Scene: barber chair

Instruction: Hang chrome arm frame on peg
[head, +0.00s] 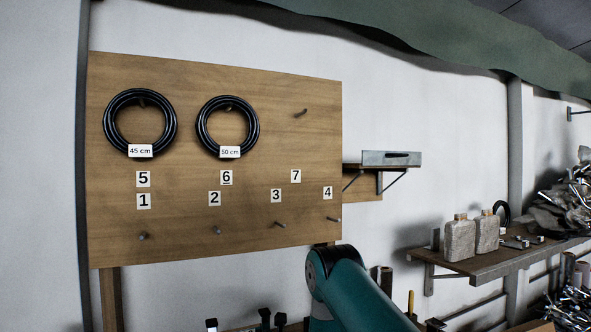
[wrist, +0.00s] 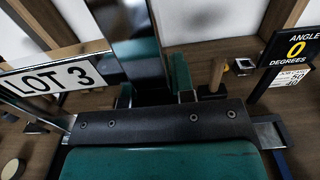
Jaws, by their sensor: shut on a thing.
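My gripper (wrist: 153,92) shows in the wrist view, its teal fingers closed on a shiny chrome piece, which I take for the chrome arm frame (wrist: 138,45). The piece runs up out of the picture, so its full shape is hidden. In the head view my arm rises at the bottom centre, and neither gripper nor frame can be seen. The wooden peg board (head: 270,150) hangs on the wall. Its lower pegs, peg 1 (head: 143,236), peg 2 (head: 217,230), peg 3 (head: 280,224) and peg 4 (head: 333,219), are bare. Upper peg 7 (head: 300,113) is bare too.
Black hose coils, 45 cm (head: 111,108) and 50 cm (head: 203,108), hang above labels 5 and 6. A small bracket shelf (head: 363,167) is right of the board. A cluttered shelf (head: 480,265) stands farther right. A LOT 3 sign (wrist: 50,78) and angle display (wrist: 293,48) flank my gripper.

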